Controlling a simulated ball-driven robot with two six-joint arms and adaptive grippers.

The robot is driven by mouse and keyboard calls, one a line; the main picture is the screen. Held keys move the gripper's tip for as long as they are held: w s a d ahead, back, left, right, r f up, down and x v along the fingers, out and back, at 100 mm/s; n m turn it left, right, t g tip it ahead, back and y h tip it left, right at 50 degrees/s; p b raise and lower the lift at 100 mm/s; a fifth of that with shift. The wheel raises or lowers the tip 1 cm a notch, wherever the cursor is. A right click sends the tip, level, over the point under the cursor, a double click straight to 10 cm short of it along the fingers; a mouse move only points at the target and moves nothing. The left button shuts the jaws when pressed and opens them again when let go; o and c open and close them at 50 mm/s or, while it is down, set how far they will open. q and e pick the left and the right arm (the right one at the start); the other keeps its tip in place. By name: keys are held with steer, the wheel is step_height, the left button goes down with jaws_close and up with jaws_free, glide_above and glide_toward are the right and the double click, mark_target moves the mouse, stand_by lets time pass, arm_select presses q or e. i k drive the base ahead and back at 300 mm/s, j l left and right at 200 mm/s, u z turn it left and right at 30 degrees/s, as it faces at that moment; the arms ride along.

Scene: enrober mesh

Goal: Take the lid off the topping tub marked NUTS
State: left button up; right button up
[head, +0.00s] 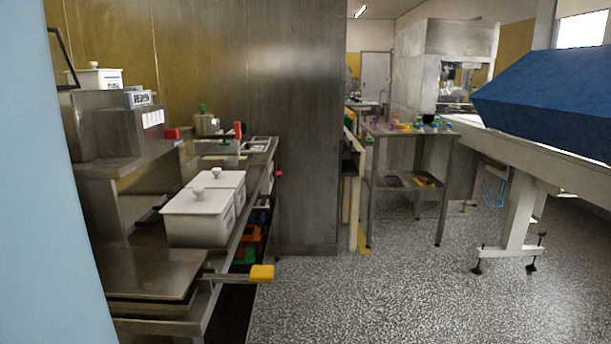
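Two white lidded tubs stand side by side on the steel counter at the left of the head view. The nearer tub (199,226) has its white lid (198,200) on, with a round knob on top. The farther tub's lid (217,178) is also on, with its own knob. Another white lidded tub (97,79) stands higher up on the steel unit at the far left. Any markings on the tubs are too small to read, so I cannot tell which is NUTS. Neither gripper is in view.
The steel counter (150,268) has a yellow-ended handle (262,274) jutting over the aisle. Coloured bins (250,235) sit below. A steel table (410,131) stands ahead, and a white-framed machine with a blue cover (550,100) at right. The speckled floor (380,300) between is clear.

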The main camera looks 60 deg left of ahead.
mark_target(215, 178)
steer(key=i+u, duration=0.25)
steer(key=u, duration=0.2)
steer(key=i+u, duration=0.2)
steer(key=u, duration=0.25)
steer(key=i+l+u, duration=0.15)
steer(key=u, duration=0.25)
steer(key=i, duration=0.1)
